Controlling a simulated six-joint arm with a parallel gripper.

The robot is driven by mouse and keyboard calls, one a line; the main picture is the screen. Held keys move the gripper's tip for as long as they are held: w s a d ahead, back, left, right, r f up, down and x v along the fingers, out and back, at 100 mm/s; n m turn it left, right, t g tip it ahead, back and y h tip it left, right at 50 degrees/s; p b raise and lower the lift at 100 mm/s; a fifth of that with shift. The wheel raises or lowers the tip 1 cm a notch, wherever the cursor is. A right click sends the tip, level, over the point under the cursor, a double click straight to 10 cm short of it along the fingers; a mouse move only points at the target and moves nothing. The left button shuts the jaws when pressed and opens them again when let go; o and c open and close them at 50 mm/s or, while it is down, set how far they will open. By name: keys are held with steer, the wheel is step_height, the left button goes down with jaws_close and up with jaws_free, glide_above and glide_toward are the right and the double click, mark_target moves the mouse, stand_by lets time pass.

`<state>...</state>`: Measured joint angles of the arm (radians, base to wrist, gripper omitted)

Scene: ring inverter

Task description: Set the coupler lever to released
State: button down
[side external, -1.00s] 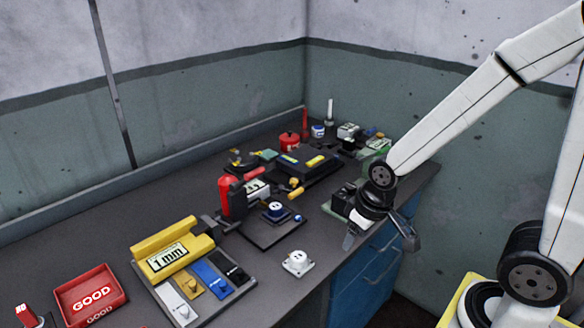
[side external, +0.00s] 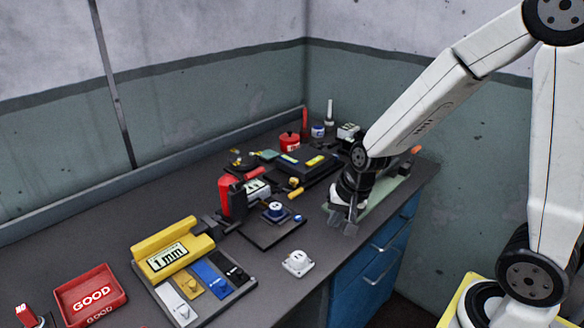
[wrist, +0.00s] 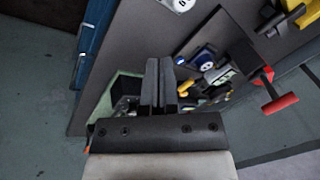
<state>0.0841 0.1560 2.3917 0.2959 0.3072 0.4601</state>
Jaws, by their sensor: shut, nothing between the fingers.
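No part is labelled as the coupler lever, so I cannot tell which handle it is. A red bar handle (wrist: 278,104) on a dark stem shows at the right of the wrist view. A small yellow handle (side external: 296,193) is beside the display box (side external: 258,189) in the side view. A dark plate (side external: 262,236) carries a round blue-and-white socket (side external: 275,211). My gripper (side external: 345,226) points down near the bench's front edge, right of the plate and apart from it. Its fingers are together and empty, also in the wrist view (wrist: 160,66).
A loose white socket piece (side external: 297,262) sits near the front edge. A yellow gauge block (side external: 172,250), coloured sliders and a red GOOD tray (side external: 91,294) are at the left. A green tray (side external: 385,197) with parts is behind my gripper. A blue cabinet (side external: 375,262) is below.

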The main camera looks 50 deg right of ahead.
mark_target(288, 192)
steer(key=w+d+f+m+t, duration=0.1)
steer(key=w+d+m, duration=0.5)
steer(key=m, duration=0.7)
steer(key=w+d+f+m+t, duration=0.2)
steer(key=w+d+m, duration=0.4)
steer(key=w+m, duration=0.3)
steer(key=shift+w+f+m+h, duration=0.25)
steer(key=shift+m+h, duration=0.15)
steer(key=shift+m, duration=1.9)
steer(key=shift+f, duration=0.1)
steer(key=shift+x, duration=4.9)
